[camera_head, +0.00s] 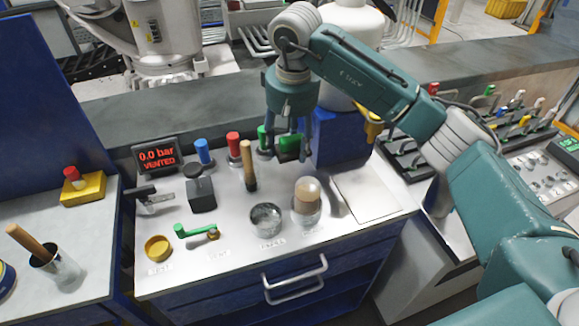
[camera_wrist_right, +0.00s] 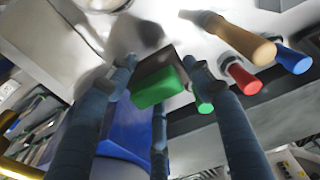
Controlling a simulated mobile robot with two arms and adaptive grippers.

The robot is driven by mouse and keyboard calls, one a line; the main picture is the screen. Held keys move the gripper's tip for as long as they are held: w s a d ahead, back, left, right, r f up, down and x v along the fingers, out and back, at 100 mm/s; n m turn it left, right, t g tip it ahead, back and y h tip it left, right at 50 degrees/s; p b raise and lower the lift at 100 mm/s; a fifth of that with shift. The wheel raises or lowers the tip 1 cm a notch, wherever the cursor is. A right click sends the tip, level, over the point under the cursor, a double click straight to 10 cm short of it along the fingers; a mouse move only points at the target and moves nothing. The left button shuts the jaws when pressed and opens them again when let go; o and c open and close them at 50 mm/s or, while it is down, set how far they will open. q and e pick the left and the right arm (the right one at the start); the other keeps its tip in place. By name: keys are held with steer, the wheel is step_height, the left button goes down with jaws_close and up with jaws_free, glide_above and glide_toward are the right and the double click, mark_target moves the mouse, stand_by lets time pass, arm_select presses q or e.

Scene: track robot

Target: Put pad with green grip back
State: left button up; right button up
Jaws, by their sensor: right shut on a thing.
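My right gripper (camera_head: 287,150) points down over the back of the grey worktop and is shut on the pad with green grip (camera_head: 290,142). In the right wrist view, the pad's green block (camera_wrist_right: 155,88) and its dark plate sit between the fingers (camera_wrist_right: 163,70). The fingers partly hide the pad in the head view, and I cannot tell whether it touches the worktop. A separate green-handled tool (camera_head: 263,134) stands just left of the gripper; it also shows in the right wrist view (camera_wrist_right: 203,104). My left gripper is not in view.
Red (camera_head: 233,140) and blue (camera_head: 203,150) handles and a wooden handle (camera_head: 247,160) stand left of the gripper. A glass jar (camera_head: 307,195) and metal cup (camera_head: 266,217) stand in front. A blue box (camera_head: 335,140) is close on the right. A pale flat plate (camera_head: 366,192) is bare.

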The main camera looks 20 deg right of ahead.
glide_above(289, 178)
steer(key=f, duration=0.4)
steer(key=shift+s+f, duration=0.15)
steer(key=shift+s, duration=0.05)
step_height(289, 178, down, 4)
steer(key=shift+r+p, duration=0.25)
steer(key=shift+p, duration=0.35)
steer(key=shift+f, duration=0.3)
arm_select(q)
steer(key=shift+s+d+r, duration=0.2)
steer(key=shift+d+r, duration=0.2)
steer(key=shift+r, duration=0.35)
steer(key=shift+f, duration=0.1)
arm_select(e)
steer(key=shift+f+b, duration=0.2)
steer(key=shift+b, duration=0.1)
steer(key=o, duration=1.2)
steer(key=shift+c, duration=0.2)
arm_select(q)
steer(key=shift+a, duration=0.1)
arm_select(e)
steer(key=shift+r, duration=0.15)
